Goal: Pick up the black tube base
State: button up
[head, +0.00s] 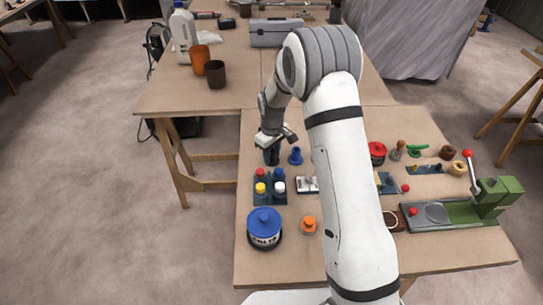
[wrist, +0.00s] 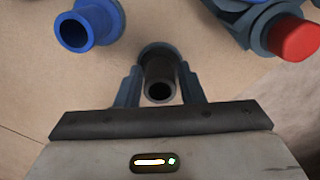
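The black tube base (wrist: 159,72) is in the middle of the wrist view, with its round hollow end facing the camera and a wider foot at the far end. My gripper (wrist: 159,86) has one finger on each side of it, very close to its wall. I cannot tell whether the fingers press on it or leave a thin gap. In the head view my gripper (head: 272,143) points down at the table, and the dark tube base (head: 271,157) shows just under it, partly hidden.
A blue tube base (head: 295,156) stands just right of my gripper. A rack with coloured caps (head: 270,199) is in front of it, its red cap (wrist: 296,39) close by in the wrist view. A blue-lidded tin (head: 264,226) stands nearer. Bare table lies left of the gripper.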

jog(key=c, duration=0.7)
jog(key=shift+o, duration=0.2)
